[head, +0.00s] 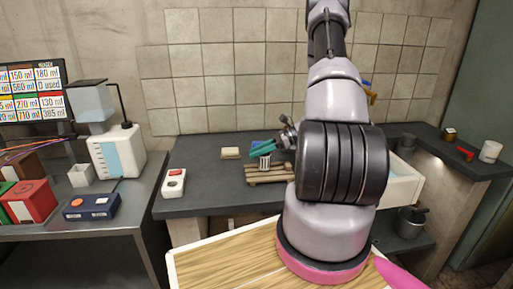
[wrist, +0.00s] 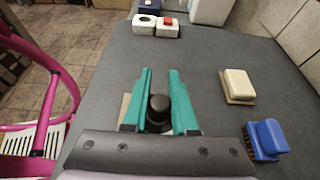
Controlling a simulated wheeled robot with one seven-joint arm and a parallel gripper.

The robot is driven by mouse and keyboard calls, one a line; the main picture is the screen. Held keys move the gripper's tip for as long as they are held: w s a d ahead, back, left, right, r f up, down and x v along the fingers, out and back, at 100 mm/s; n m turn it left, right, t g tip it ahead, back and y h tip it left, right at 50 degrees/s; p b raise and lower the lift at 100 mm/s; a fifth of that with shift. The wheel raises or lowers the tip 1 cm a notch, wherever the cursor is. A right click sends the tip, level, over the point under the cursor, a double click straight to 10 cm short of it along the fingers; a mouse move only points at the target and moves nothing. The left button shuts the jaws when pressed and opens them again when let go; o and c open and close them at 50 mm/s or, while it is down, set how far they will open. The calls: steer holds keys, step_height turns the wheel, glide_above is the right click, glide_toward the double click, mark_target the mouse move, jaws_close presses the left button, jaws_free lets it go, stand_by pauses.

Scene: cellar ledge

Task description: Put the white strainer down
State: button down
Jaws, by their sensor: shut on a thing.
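My gripper (head: 258,150) has teal fingers and sits low over the dark ledge, above a small wooden slatted rack (head: 267,175). Just under the fingers in the head view is a small pale, dark-striped thing, the white strainer (head: 265,162). It is at the rack's top; I cannot tell if it touches the slats. In the wrist view the fingers (wrist: 159,72) stand either side of a black rounded knob (wrist: 158,104), shut on it. The strainer's body below the knob is mostly hidden there.
A cream block (head: 230,153) lies behind the rack, and a blue brush (wrist: 265,138) is near it. A white box with a red button (head: 174,183) stands at the ledge's left end. A white sink (head: 402,184) is right of my arm.

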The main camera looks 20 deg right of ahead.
steer(key=shift+f, duration=0.7)
stand_by(0.4)
steer(key=c, duration=0.6)
jaws_free()
steer(key=v, duration=1)
steer(key=shift+d+r, duration=0.2)
steer(key=shift+d, duration=0.15)
